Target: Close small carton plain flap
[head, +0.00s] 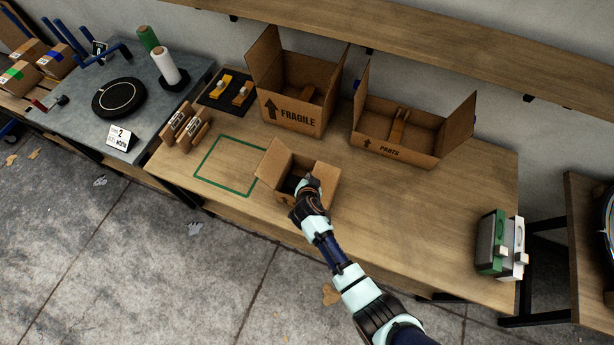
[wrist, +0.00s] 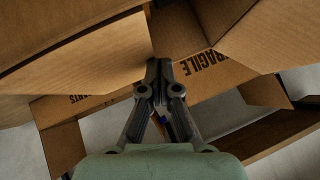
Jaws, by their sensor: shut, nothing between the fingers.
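The small carton (head: 268,183) stands on the wooden table in front of the two larger cartons. In the head view one flap (head: 272,160) stands up and leans outward on its left, and another flap (head: 326,174) shows at its right. Which one is plain I cannot tell. My gripper (head: 306,183) is at the carton's opening, between these flaps, and hides part of the inside. In the wrist view my gripper (wrist: 158,64) is shut and empty, with brown cardboard close around its fingertips. Whether the fingertips touch cardboard I cannot tell.
The open carton marked FRAGILE (head: 292,112) and the open carton marked PARTS (head: 390,148) stand behind. A green outlined square (head: 222,142) lies left of the small carton. The table (head: 430,215) is clear to the right, up to a green and white device (head: 500,245).

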